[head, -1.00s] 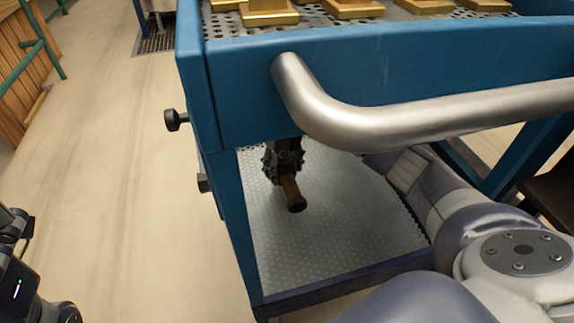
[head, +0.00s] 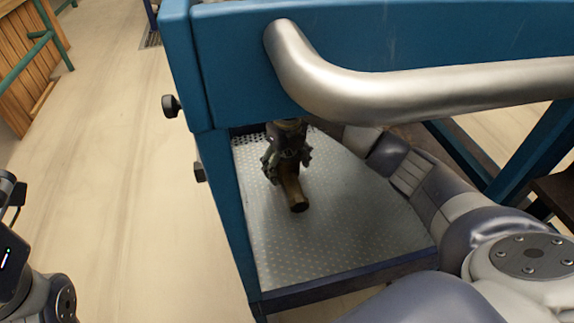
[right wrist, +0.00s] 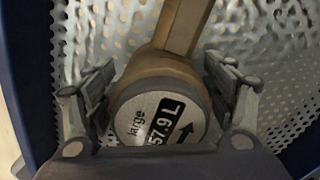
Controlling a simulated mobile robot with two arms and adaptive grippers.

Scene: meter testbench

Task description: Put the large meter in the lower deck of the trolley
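The large meter (right wrist: 153,122) is a brass body with a round face marked "large" and "57.9 L". In the head view its brass pipe end (head: 296,192) shows over the lower deck (head: 340,215) of the blue trolley, and it seems to rest on that deck. My right gripper (head: 287,165) reaches in under the upper deck. Its fingers (right wrist: 160,80) stand spread on both sides of the meter, with narrow gaps. My left gripper (head: 15,195) is at the left edge, apart from the trolley, only partly in view.
A thick metal handle (head: 420,92) crosses in front of the trolley's blue upper frame (head: 235,60). Black knobs (head: 171,105) stick out on its left side. The deck is bare toward its front edge. Open floor (head: 110,150) lies to the left.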

